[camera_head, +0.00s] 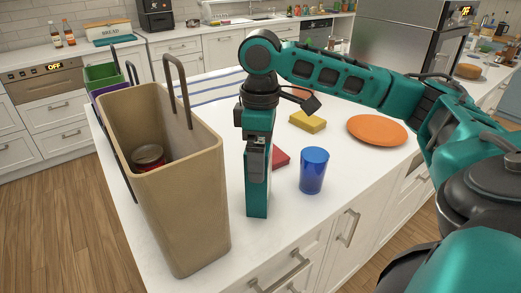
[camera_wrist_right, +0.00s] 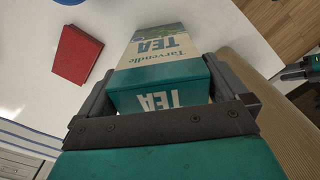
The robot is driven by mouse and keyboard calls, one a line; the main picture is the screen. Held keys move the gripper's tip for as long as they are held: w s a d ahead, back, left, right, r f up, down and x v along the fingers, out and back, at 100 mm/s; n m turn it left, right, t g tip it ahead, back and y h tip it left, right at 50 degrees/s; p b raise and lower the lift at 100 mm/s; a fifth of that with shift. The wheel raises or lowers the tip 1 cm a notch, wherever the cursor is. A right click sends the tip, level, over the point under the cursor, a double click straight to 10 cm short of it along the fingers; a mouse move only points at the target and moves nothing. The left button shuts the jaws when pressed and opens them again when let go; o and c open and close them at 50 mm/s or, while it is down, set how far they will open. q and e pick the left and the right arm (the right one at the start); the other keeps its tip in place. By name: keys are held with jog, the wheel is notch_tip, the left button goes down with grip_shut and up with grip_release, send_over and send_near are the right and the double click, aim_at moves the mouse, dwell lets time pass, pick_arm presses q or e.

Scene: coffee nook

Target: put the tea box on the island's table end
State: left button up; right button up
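The tea box (camera_wrist_right: 160,62), teal and cream with "Tarvendle TEA" lettering, sits between the two fingers of my right gripper (camera_wrist_right: 165,90) in the wrist view, a finger against each side. In the head view my right gripper (camera_head: 257,158) points down over the white island top (camera_head: 345,190). The teal lower part of the tea box (camera_head: 257,200) shows below it. I cannot tell whether the box touches the top. A teal and dark part at the wrist view's right edge looks like my left gripper (camera_wrist_right: 300,73); its fingers are unclear.
A tall tan bin (camera_head: 185,215) holding a red can (camera_head: 148,155) stands close left, with purple and green bins behind. A blue cup (camera_head: 314,171) stands right of the gripper. A red block (camera_head: 280,157), yellow sponge (camera_head: 308,121), orange plate (camera_head: 377,130) and striped cloth (camera_head: 215,90) lie beyond.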

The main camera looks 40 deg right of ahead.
jog(key=shift+r, duration=0.1)
notch_tip(320, 180, up, 12)
dwell(0.8)
dwell(0.6)
